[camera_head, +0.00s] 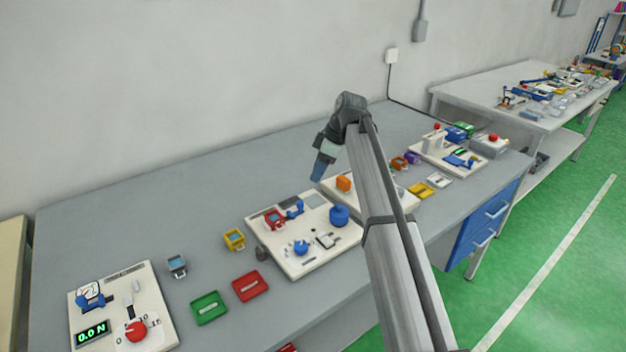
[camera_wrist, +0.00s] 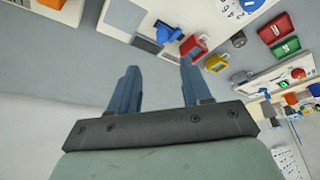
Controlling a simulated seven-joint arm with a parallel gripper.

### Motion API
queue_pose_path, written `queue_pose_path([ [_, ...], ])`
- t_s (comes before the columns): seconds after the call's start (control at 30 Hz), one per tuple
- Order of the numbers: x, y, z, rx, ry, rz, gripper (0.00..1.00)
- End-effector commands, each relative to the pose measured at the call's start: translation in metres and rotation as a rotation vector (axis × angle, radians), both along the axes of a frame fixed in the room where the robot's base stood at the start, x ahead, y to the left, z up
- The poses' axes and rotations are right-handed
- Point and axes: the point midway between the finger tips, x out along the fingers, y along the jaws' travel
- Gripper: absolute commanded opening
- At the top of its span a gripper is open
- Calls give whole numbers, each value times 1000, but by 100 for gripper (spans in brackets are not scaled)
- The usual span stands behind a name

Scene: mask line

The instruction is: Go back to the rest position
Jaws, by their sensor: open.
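My gripper (camera_head: 321,168) hangs above the grey workbench (camera_head: 130,210), over the back edge of the middle white board (camera_head: 310,262). In the wrist view its two blue fingers (camera_wrist: 158,88) stand apart with nothing between them. The middle board carries a red-framed part, blue parts and a blue round knob (camera_head: 339,215). In the wrist view, the red part (camera_wrist: 194,46) and a yellow part (camera_wrist: 216,63) lie beyond the right finger. My arm hides part of the bench to the right of the middle board.
A left board (camera_head: 120,310) has a gauge, a green display and a red dial. Green (camera_head: 209,308) and red (camera_head: 250,286) trays, a yellow part (camera_head: 234,239) and a grey part (camera_head: 177,266) lie between boards. More boards stand at right. The bench's back strip is clear.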

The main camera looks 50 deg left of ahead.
Motion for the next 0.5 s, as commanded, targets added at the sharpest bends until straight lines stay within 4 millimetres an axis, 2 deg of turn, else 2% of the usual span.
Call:
queue_pose_path([
  [0.2, 4, -4, 13, 0, 0, 0, 48],
  [0.5, 4, -4, 13, 0, 0, 0, 48],
])
